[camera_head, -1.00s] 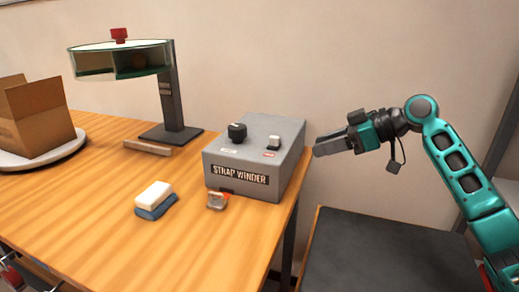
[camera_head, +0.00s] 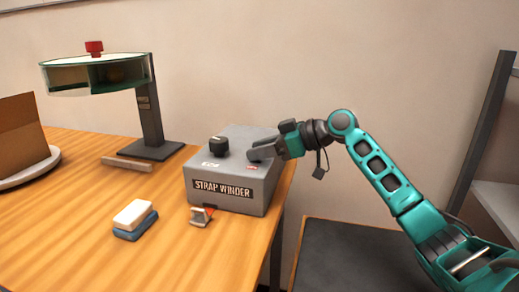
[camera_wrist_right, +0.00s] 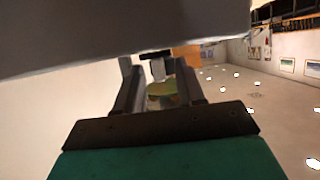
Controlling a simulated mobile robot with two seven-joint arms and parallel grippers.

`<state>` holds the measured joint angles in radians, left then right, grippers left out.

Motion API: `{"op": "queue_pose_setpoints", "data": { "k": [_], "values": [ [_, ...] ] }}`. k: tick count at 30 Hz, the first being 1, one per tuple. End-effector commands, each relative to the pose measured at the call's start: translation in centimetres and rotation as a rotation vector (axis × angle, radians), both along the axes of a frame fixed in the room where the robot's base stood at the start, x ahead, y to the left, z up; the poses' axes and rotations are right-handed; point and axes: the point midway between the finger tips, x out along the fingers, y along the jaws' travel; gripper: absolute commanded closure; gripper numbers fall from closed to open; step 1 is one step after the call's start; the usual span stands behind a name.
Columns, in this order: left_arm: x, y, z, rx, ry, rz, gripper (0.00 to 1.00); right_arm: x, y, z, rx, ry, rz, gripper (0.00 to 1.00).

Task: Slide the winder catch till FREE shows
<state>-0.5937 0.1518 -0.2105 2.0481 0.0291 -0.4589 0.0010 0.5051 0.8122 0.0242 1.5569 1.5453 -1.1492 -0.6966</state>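The grey strap winder (camera_head: 232,205), lettered STRAP WINDER on its front, stands at the right end of the wooden table. Its top carries a black knob (camera_head: 218,147), a small white label (camera_head: 211,164) and a small red label (camera_head: 252,167), both too small to read. My right gripper (camera_head: 253,155) is at the right part of the top, above the red label, and hides the catch there in the head view. In the right wrist view its fingers (camera_wrist_right: 160,72) stand apart; I cannot tell whether they touch the catch. My left gripper is out of view.
A white and blue block (camera_head: 135,219) and a small metal clip (camera_head: 201,216) with an orange part lie in front of the winder. A stand (camera_head: 150,115) with a round glass-sided head is behind left. A cardboard box (camera_head: 20,135) is far left.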

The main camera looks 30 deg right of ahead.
Motion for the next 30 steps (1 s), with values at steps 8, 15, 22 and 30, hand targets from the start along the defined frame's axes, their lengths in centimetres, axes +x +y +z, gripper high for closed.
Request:
{"op": "queue_pose_setpoints", "data": {
  "k": [8,15,22,30],
  "values": [
    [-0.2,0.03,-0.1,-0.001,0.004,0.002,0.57,0.37,0.34,-0.24,-0.001,0.001,0.0,0.62],
    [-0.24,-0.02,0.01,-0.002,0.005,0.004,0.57,0.34,0.32,-0.23,-0.001,0.001,0.0,0.76],
    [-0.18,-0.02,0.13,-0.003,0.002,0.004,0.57,0.33,0.31,-0.22,-0.001,0.001,0.0,0.98],
    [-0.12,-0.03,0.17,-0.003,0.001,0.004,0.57,0.32,0.29,-0.21,-0.001,0.001,0.0,1.0]
  ]
}}
